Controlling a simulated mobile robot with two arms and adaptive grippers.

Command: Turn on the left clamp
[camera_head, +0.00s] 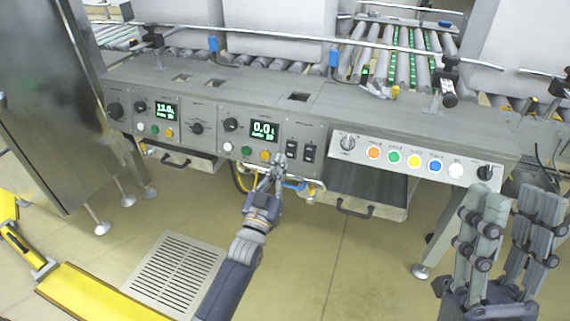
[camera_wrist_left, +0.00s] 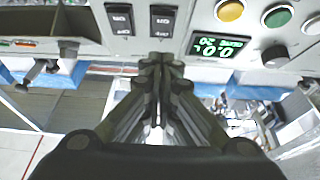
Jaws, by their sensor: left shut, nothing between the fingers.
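Two black rocker switches sit side by side on the grey control panel (camera_head: 212,122): a left one (camera_head: 291,149) and a right one (camera_head: 309,153). Their labels are too small to read. The wrist view looks upside down, so the left switch (camera_wrist_left: 162,21) appears on the right there and the right switch (camera_wrist_left: 120,19) on the left. My left gripper (camera_head: 277,166) is shut and empty, just below and slightly left of the left switch. Its fingertips (camera_wrist_left: 160,60) show just beneath that switch, apparently apart from it. My right gripper (camera_head: 508,205) is open and empty at the lower right.
A green display (camera_head: 264,130) reading 0.0, a knob (camera_head: 231,125) and coloured buttons (camera_head: 264,155) lie left of the switches. A white button strip (camera_head: 410,162) projects at the right. Pipes and a drawer handle (camera_head: 355,210) sit below the panel. The floor in front is clear.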

